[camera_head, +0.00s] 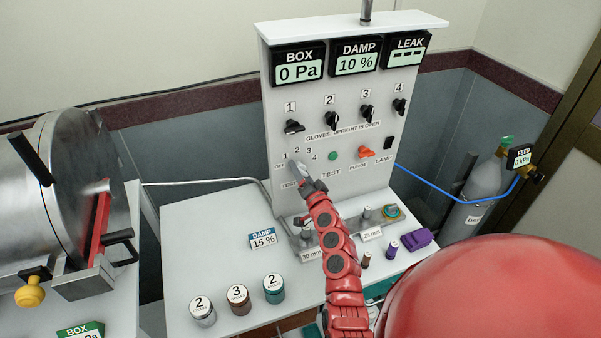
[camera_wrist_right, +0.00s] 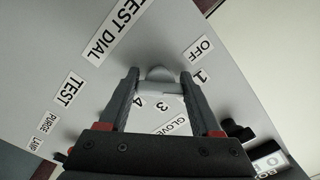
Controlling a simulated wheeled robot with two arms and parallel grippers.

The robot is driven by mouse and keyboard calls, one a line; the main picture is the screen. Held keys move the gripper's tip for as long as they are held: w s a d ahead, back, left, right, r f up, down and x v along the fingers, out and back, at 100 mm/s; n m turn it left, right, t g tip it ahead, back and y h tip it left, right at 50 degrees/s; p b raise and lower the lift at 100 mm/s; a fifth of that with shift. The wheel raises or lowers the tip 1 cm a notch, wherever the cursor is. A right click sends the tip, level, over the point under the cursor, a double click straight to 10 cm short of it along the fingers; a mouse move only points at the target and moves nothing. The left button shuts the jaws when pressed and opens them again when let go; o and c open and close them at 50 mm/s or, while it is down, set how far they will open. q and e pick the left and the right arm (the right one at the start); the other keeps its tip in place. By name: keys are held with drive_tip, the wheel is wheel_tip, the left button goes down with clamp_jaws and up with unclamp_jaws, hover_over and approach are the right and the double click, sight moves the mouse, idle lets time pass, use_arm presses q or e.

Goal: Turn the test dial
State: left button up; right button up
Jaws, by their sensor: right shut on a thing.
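The test dial (camera_wrist_right: 158,84) is a pale grey knob on the white upright panel (camera_head: 352,165). Its scale reads OFF, 1, 2, 3 and 4. My right gripper (camera_wrist_right: 159,75) is shut on the dial, with a dark finger on each side of it. In the head view my right gripper (camera_head: 302,176) reaches the panel's lower left and covers most of the dial. I cannot tell which mark the dial points at. My left gripper is not in view.
Black glove knobs (camera_head: 330,112) and an orange purge knob (camera_head: 366,152) sit near the dial. Displays (camera_head: 298,66) above read BOX 0 Pa, DAMP 10 % and LEAK dashes. Several numbered canisters (camera_head: 238,298) stand on the white bench (camera_head: 195,235). A steel chamber (camera_head: 60,190) is at left.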

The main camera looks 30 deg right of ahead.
drive_tip(key=shift+f, duration=0.1)
drive_tip(key=o, duration=1.4)
drive_tip(key=shift+s, duration=0.1)
drive_tip(key=shift+b+v, duration=2.9)
drive_tip(key=shift+v, duration=5.75)
drive_tip(key=shift+d+f, duration=0.1)
drive_tip(key=shift+d, duration=0.05)
